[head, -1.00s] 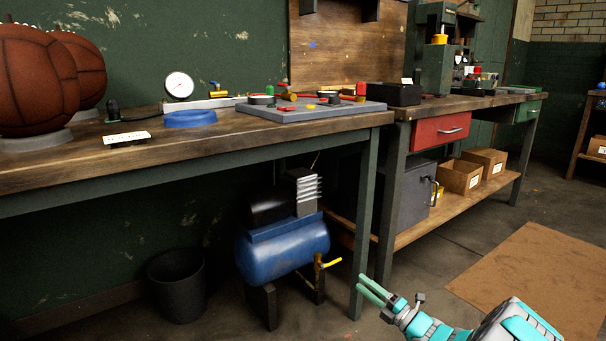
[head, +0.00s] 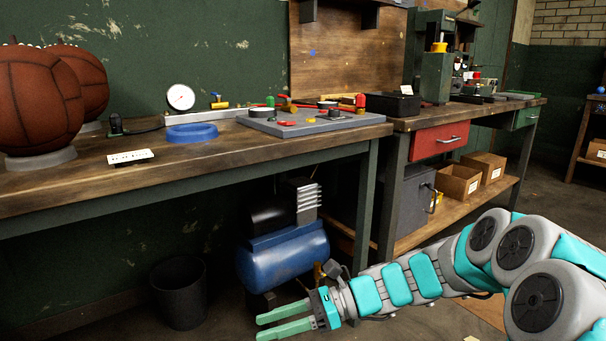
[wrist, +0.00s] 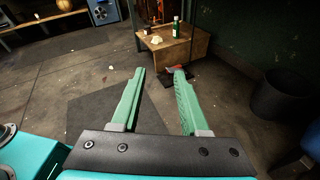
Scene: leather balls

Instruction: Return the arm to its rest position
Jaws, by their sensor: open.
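My gripper (head: 284,323) is open and empty, low in front of the workbench in the head view. Its two green fingers point left, below the level of the bench top. My teal and grey arm reaches in from the right of that view.
The wooden workbench (head: 240,150) carries two leather balls (head: 38,98), a blue ring (head: 192,133) and a grey tool board (head: 350,122). Below are a blue compressor (head: 285,258) and a black bin (head: 180,292). A low wooden table (wrist: 170,55) shows in the wrist view.

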